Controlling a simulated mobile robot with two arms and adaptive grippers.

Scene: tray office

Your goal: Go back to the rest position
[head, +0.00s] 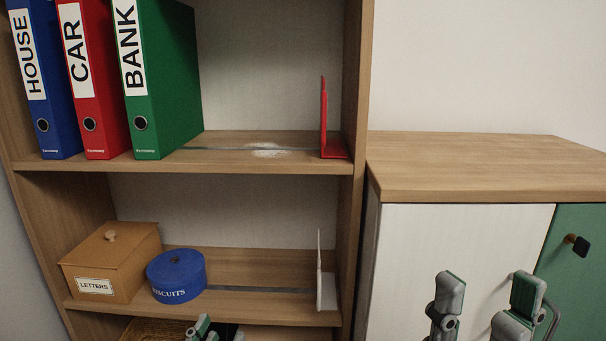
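My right gripper (488,296) shows at the bottom right, in front of the cabinet. Its two green-padded grey fingers stand apart, with nothing between them. My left gripper (205,326) barely shows at the bottom edge, in front of the lowest visible shelf. Only the tip of it is in view, so I cannot tell whether it is open or holds anything.
A shelf unit (358,90) holds blue (50,85), red (92,85) and green (165,80) binders above a letters box (112,262) and biscuits tin (177,276). Red (324,120) and white (320,275) bookends stand at right. The cabinet top (470,165) is bare.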

